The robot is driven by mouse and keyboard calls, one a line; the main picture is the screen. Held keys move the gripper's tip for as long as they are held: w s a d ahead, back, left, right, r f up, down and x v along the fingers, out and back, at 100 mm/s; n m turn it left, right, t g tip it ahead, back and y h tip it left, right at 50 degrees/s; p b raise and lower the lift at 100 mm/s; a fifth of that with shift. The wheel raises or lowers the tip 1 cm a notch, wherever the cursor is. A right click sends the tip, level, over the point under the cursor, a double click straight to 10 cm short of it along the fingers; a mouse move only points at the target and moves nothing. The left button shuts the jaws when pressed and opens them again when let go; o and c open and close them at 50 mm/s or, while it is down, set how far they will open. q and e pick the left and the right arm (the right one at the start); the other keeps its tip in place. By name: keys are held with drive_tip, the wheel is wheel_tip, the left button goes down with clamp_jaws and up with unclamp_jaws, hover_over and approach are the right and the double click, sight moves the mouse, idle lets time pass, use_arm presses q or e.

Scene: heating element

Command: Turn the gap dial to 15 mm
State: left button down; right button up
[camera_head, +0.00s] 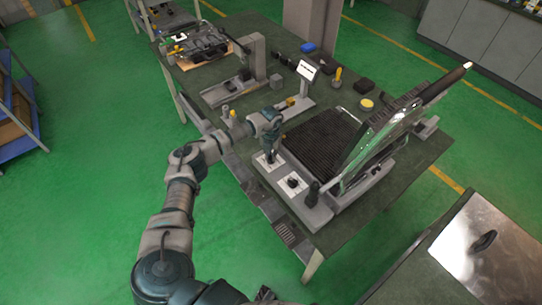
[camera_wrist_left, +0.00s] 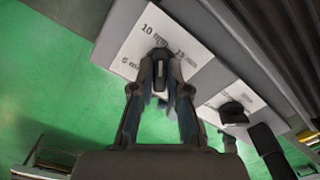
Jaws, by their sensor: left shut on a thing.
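The gap dial (camera_wrist_left: 160,54) is a dark knob on a white plate (camera_wrist_left: 132,42) with printed marks, among them 10 mm and 15 mm. My left gripper (camera_wrist_left: 161,72) is shut on the knob, one finger on each side. The 10 mm mark is above left of the knob and the 15 mm mark to its right. The fingers cover part of the knob, so I cannot tell which mark it points at. In the head view my left gripper (camera_head: 270,155) reaches down to the plate at the near left corner of the heating machine (camera_head: 325,140).
A second dark knob (camera_head: 293,182) on its own white plate and an upright black handle (camera_head: 312,194) stand close by on the machine's front edge. The raised lid (camera_head: 375,140) is to the right. A small display (camera_head: 307,70) stands behind. Green floor lies left of the table.

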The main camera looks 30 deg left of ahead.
use_arm(q)
drive_tip(key=shift+w+r+m, duration=0.1)
drive_tip(key=shift+m, duration=0.8)
drive_tip(key=shift+m+b, duration=0.3)
drive_tip(key=shift+m, duration=0.6)
drive_tip(key=m+b, duration=0.1)
drive_tip(key=m, duration=0.2)
drive_tip(key=shift+m, duration=0.3)
drive_tip(key=m+b, duration=0.1)
drive_tip(key=m, duration=0.3)
drive_tip(key=shift+a+m, duration=0.1)
drive_tip(key=shift+m, duration=0.2)
drive_tip(key=shift+r+m+b, duration=0.1)
drive_tip(key=shift+m+b, duration=0.6)
drive_tip(key=shift+m, duration=1.2)
use_arm(e)
drive_tip(key=w+a+r, duration=0.1)
drive_tip(key=w+a, duration=0.1)
drive_tip(key=w, duration=0.7)
drive_tip(key=shift+w+r+t, duration=0.3)
drive_tip(key=shift+w, duration=0.1)
drive_tip(key=shift+w+r, duration=0.1)
drive_tip(key=shift+w, duration=0.1)
